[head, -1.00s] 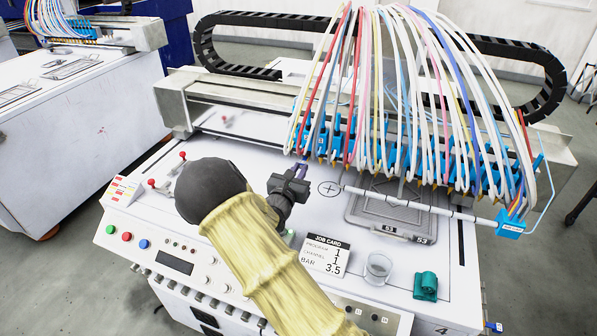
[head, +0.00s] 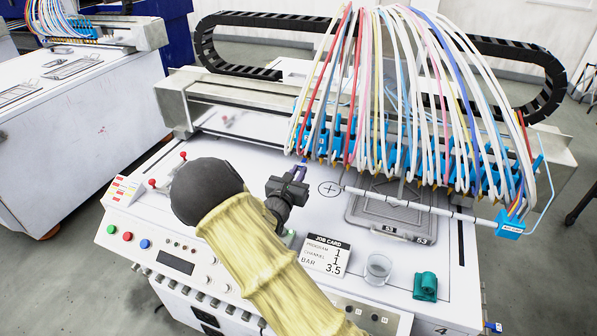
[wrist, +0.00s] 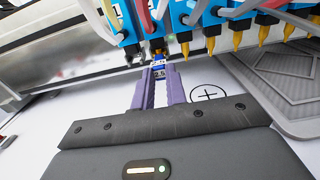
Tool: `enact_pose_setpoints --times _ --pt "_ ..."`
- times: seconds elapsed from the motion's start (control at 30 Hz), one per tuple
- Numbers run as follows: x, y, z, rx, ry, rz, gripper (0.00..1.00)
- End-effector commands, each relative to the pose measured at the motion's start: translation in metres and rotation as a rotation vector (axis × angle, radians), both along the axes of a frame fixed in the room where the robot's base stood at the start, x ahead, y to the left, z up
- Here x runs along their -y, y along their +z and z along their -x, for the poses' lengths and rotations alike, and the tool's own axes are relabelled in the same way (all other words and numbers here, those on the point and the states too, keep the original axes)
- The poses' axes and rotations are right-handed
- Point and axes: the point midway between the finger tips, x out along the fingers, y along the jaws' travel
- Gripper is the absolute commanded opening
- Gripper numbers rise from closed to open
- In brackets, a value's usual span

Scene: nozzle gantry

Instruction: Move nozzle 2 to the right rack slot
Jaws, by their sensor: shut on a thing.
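My gripper (wrist: 158,80) has two purple fingers, shut on a small blue nozzle piece (wrist: 158,70) with a pale label. Its number is not readable to me. In the head view my gripper (head: 299,173) is at the left end of the gantry's row, in front of and below the blue nozzle blocks (head: 336,143). In the wrist view, blue blocks with yellow-brown tips (wrist: 210,42) hang above and right of the fingers. A dark tip hangs close behind the held piece; I cannot tell whether they touch. I cannot make out which place is the right rack slot.
Many coloured hoses (head: 400,75) arch over the gantry. A white bar (head: 400,199) with a blue end block (head: 510,225) crosses above a grey plate (head: 365,215). A job card (head: 325,255), a clear cup (head: 378,267) and a green cloth (head: 425,287) lie in front.

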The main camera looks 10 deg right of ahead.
Motion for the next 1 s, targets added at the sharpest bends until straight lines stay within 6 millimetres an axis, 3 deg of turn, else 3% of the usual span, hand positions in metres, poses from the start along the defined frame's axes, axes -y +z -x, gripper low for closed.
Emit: enact_pose_setpoints --times 1.0 --pt "-0.019 0.000 0.027 0.000 0.000 0.000 0.00"
